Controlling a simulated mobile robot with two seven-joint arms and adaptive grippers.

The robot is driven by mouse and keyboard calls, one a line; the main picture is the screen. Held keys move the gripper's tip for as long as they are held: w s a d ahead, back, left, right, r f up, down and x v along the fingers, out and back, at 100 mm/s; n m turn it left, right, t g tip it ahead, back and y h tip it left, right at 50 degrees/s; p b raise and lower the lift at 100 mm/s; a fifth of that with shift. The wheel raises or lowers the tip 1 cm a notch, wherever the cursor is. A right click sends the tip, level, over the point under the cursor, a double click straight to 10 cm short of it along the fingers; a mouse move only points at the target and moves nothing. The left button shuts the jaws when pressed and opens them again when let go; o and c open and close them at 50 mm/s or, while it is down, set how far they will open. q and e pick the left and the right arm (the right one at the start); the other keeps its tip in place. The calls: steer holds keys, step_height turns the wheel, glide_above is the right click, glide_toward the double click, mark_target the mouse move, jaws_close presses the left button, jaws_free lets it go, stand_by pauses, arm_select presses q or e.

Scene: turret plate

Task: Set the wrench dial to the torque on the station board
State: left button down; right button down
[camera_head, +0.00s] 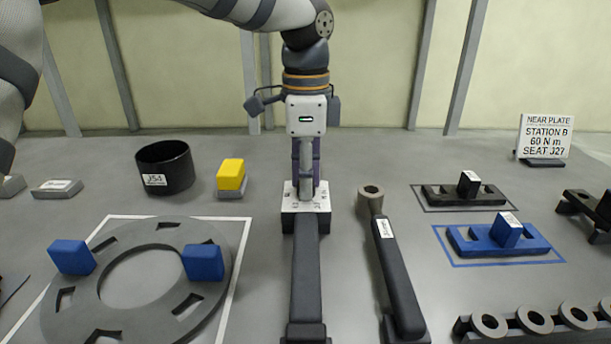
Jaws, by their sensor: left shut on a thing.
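The station board (544,137) stands at the back right and reads "NEAR PLATE, STATION B, 60 N m, SEAT J27", the last line being small. The torque wrench (305,270) lies in the middle with its dark handle toward me. Its white dial plate (313,203) is at the far end, with marks too small to read. My left gripper (306,188) points straight down over this plate and is shut on the dial's knob. The fingers hide the knob, so its setting cannot be read. My right gripper is not in view.
A second tool (397,270) with a ring end lies just right of the wrench. A slotted grey ring plate (60,318) with blue blocks is at left. A black bin (166,167) and yellow block (231,174) stand behind it. Black and blue fixtures (470,245) are at right.

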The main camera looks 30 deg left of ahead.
arm_select(q)
steer(key=n, duration=0.6)
steer(key=shift+n, duration=0.3)
stand_by(0.5)
steer(key=c, duration=1.3)
jaws_free()
step_height(320, 180, up, 12)
steer(key=shift+a, duration=0.1)
